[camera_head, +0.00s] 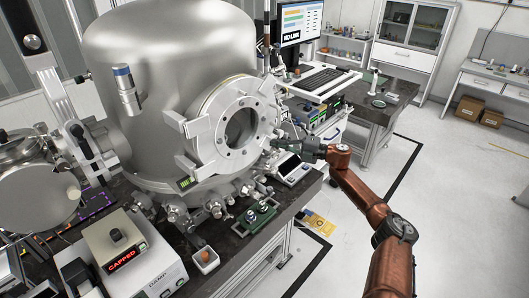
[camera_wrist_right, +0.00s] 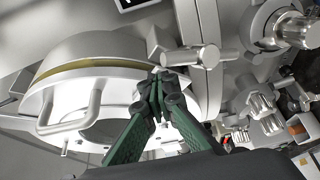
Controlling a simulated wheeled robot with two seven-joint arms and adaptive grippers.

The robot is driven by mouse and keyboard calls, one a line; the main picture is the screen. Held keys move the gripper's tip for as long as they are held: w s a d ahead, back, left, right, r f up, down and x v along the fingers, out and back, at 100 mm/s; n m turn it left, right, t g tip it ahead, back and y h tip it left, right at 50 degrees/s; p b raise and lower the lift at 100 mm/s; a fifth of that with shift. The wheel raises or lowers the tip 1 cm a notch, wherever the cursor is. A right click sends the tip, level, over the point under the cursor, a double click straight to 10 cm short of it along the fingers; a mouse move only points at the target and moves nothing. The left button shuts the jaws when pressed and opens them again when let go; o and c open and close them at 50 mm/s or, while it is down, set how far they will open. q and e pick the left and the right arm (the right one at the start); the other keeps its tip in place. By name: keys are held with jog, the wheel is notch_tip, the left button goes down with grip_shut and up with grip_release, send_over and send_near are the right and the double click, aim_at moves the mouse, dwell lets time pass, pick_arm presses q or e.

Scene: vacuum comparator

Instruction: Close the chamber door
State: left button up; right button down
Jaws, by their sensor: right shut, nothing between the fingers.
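The chamber door (camera_head: 208,138) is a round, pale metal disc with a dark round window, on the front of the big steel chamber (camera_head: 170,60). It sits at or very near the chamber's port; I cannot tell if it is fully seated. In the right wrist view the door (camera_wrist_right: 60,97) shows a bar handle (camera_wrist_right: 85,115) and a gold-coloured band along its upper edge. My right gripper (camera_head: 274,143) is at the door's right edge, shut and empty. Its green fingertips (camera_wrist_right: 158,84) are close to a metal latch-like bar (camera_wrist_right: 190,57); contact is unclear. My left gripper is out of view.
Below the door are several metal fittings (camera_head: 215,205) and a green device (camera_head: 257,215) on the dark bench. A box reading CAPPED (camera_head: 122,248) stands at front left. A monitor (camera_head: 300,20) and keyboard (camera_head: 322,78) are behind. Open floor lies to the right.

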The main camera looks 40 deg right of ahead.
jog(key=v, duration=1.1)
jog(key=shift+d, duration=0.2)
jog(key=shift+f, duration=0.1)
